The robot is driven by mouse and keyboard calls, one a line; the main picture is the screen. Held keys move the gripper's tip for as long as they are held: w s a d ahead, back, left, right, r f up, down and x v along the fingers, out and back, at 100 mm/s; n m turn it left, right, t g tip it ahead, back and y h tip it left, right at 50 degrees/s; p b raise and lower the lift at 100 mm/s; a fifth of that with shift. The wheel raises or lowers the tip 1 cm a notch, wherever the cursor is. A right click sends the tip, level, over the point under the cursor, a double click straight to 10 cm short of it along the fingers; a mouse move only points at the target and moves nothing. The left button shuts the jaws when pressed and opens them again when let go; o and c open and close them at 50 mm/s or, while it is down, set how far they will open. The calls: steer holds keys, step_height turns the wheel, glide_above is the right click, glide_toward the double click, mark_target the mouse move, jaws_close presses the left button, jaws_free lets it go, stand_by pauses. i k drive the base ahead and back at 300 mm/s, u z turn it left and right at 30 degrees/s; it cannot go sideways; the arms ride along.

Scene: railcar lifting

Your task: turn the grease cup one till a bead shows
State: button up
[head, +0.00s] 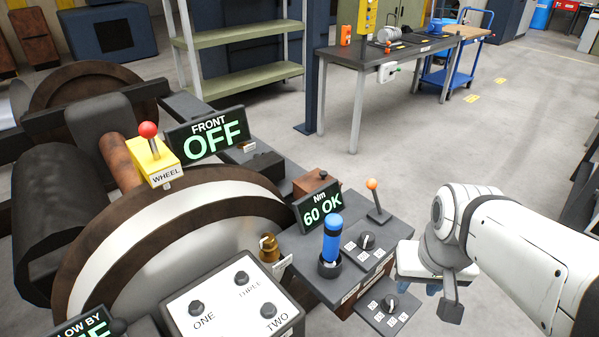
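A small brass fitting (268,247) with a rounded top stands beside the large wheel. It looks like a grease cup; a white tag beside it is not readable, and I cannot make out a bead. A white panel (232,312) in front of it carries dark knobs marked ONE (196,307), TWO (269,310) and THREE (242,277). My gripper (440,290) is at the right, past the control block and apart from the brass fitting and the knobs. It points down, its fingers are partly hidden, and I see nothing held.
The control block holds a blue handle (332,240), an orange-topped lever (374,197), dials (367,241) and a "60 OK" display (320,206). A "FRONT OFF" display (208,134) and a red-knobbed yellow WHEEL lever (152,158) stand behind. Open floor (480,140) lies to the right.

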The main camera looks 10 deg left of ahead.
mark_target(268, 243)
steer(key=z, duration=0.05)
steer(key=k, duration=0.85)
steer(key=u, duration=0.5)
steer(key=i, duration=1)
steer(key=u, duration=0.05)
